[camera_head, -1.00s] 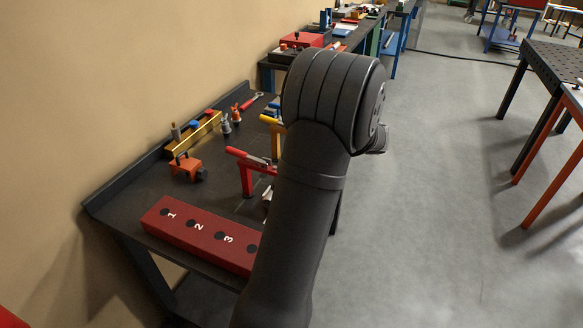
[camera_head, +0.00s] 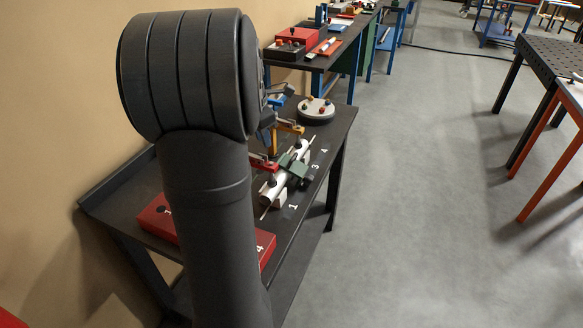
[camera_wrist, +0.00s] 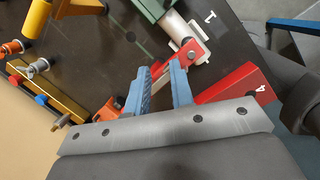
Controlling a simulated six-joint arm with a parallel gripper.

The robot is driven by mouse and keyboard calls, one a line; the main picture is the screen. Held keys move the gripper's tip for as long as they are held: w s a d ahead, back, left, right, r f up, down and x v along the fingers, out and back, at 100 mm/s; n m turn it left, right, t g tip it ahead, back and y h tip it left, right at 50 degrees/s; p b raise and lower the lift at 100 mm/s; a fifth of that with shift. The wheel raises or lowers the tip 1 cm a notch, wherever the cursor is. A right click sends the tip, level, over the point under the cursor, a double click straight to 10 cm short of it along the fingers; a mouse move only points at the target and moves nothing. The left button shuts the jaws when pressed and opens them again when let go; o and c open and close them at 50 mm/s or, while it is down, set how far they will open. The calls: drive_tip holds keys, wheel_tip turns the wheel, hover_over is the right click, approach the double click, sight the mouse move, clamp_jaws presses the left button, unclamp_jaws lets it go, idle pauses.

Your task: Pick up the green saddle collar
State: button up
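The green saddle collar (camera_head: 299,169) sits around the middle of a pale tube (camera_head: 273,188) that lies on the right side of the near bench. In the wrist view a green part at the top edge (camera_wrist: 152,9), partly cut off, looks like the collar. My gripper (camera_wrist: 160,78) shows two blue fingers in the wrist view, spread apart with nothing between them. It is above the bench, short of the green part.
A red numbered block (camera_wrist: 236,84) lies close to the right finger. A round pale turntable (camera_head: 316,109) stands at the bench's far end. An orange part (camera_wrist: 108,110) is left of the fingers.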

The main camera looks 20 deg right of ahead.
wheel_tip(320, 180, up, 4)
drive_tip(key=n+h, duration=0.3)
drive_tip(key=n, duration=0.3)
drive_tip(key=h, duration=0.1)
approach(290, 164)
drive_tip(key=shift+n, duration=0.3)
drive_tip(key=w+d+f, duration=0.1)
drive_tip(key=d+f, duration=0.1)
drive_tip(key=w+d+f, duration=0.1)
drive_tip(key=d+f, duration=0.1)
drive_tip(key=w+d+f, duration=0.1)
drive_tip(key=d+f, duration=0.1)
drive_tip(key=shift+d+f, duration=0.1)
drive_tip(key=shift+f, duration=0.2)
clamp_jaws()
drive_tip(key=shift+r, duration=0.1)
idle(0.5)
